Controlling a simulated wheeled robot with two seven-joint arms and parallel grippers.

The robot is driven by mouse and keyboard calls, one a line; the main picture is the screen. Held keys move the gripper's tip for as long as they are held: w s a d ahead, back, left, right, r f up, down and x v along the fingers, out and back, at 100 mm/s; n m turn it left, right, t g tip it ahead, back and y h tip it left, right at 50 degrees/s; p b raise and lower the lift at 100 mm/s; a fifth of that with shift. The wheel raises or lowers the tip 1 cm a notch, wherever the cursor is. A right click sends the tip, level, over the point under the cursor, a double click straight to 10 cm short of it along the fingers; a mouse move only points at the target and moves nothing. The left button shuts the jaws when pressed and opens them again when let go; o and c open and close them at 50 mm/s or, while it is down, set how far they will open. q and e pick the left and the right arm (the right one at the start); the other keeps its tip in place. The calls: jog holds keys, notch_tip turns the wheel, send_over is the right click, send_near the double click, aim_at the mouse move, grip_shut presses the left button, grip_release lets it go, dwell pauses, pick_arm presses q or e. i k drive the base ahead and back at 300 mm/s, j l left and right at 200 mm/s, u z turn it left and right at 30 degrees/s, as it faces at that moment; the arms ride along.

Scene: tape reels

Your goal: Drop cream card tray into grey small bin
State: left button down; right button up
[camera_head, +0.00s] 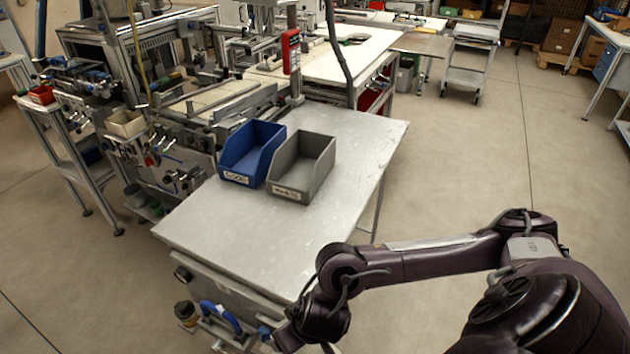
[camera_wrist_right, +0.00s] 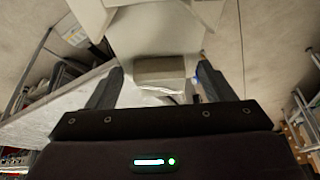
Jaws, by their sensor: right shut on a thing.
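The grey small bin (camera_head: 318,178) stands open and empty on the metal table, with a white label on its front. In the right wrist view, my right gripper (camera_wrist_right: 161,70) is shut on a small cream box-like piece, the cream card tray (camera_wrist_right: 160,75), which sits between the two fingers. In the head view my right arm reaches in from the right to the table's near edge. Its gripper and the tray are not clearly visible there, well in front of the grey bin. My left gripper is in neither view.
A blue bin (camera_head: 236,160) with a label stands directly left of the grey bin. The near part of the metal table (camera_head: 255,235) is clear. A blue curved handle (camera_head: 220,316) and an orange-and-black knob (camera_head: 186,313) are below its front edge. Machinery stands behind and left.

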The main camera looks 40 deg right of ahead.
aim_at(299, 183)
jog(key=l+u, duration=0.2)
jog(key=l, duration=0.4)
jog(key=l+u, duration=0.15)
jog(key=l, duration=0.45)
jog(key=k+l+u, duration=0.2)
jog(key=l, duration=0.35)
jog(key=l+u, duration=0.15)
jog(key=l, duration=0.45)
jog(key=k, duration=0.05)
